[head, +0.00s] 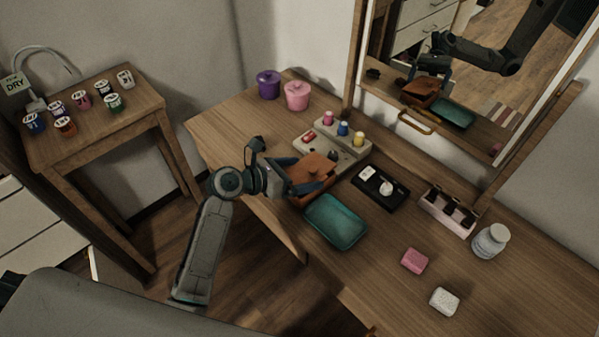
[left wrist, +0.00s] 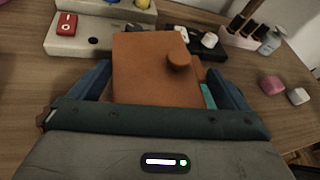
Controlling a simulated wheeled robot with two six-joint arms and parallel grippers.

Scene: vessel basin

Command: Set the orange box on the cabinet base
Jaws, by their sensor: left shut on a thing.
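The orange box (head: 311,170), with a round knob on its face, is between the fingers of my left gripper (head: 316,173), which is shut on it. In the left wrist view the box (left wrist: 150,68) fills the middle, with a dark finger on each side. A darker brown piece (head: 297,200) shows under and beside the box. It may be the cabinet base, but the box and gripper hide most of it. I cannot tell whether the box touches it. My right gripper is not in view.
A teal tray (head: 336,222) lies close in front of the box. A beige stepped stand (head: 345,154) with small bottles is just behind. A black tray (head: 380,187) is to the right. Pink soap (head: 414,261) and white soap (head: 444,301) lie farther right.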

